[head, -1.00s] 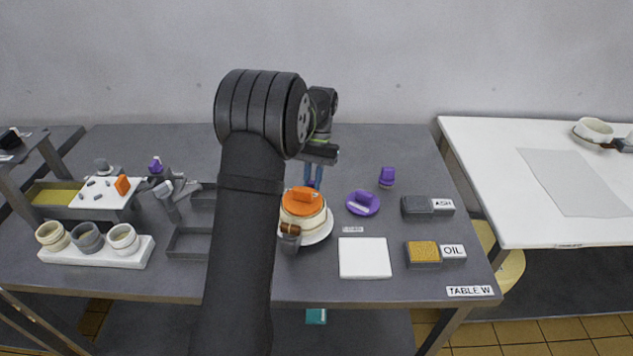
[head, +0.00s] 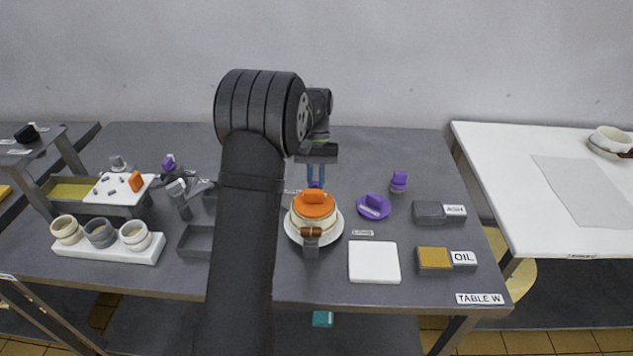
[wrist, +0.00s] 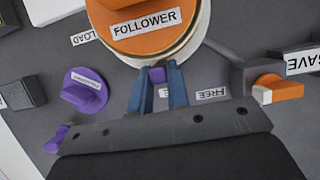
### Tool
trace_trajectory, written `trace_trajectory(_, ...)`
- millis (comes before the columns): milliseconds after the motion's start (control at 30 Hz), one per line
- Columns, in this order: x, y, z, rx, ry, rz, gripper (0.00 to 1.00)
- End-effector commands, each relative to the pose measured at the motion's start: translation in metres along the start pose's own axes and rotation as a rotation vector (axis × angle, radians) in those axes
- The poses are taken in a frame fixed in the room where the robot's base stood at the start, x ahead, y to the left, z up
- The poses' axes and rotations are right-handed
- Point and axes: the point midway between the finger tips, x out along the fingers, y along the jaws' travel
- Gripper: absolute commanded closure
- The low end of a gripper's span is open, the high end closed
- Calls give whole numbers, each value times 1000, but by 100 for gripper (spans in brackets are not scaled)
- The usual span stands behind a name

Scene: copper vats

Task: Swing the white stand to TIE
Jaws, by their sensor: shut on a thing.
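The white stand (head: 336,231) is a round base on the table. A cream vat (head: 314,217) sits on it, with an orange lid (head: 312,210) that reads FOLLOWER in the wrist view (wrist: 146,34). A brown-topped handle (head: 311,232) faces the front. In the wrist view a FREE label (wrist: 212,94) lies right of the fingers and a LOAD label (wrist: 83,38) to the left. I cannot read TIE anywhere.
A purple disc knob (head: 373,207), a purple-topped piece (head: 399,181) and a white square pad (head: 374,262) lie to the right. ASH (head: 428,212) and OIL (head: 434,260) boxes stand beyond. Cups in a white rack (head: 108,247) are at left. My arm hides part of the table.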

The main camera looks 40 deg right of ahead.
Motion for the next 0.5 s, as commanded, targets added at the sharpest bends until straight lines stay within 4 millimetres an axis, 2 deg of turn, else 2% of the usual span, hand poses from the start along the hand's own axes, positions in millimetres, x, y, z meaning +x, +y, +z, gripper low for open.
trace_trajectory(367,-1,-2,0,-5,2,0,100)
trace_trajectory(400,-1,-2,0,-5,2,0,79)
trace_trajectory(500,-1,-2,0,-4,1,0,63)
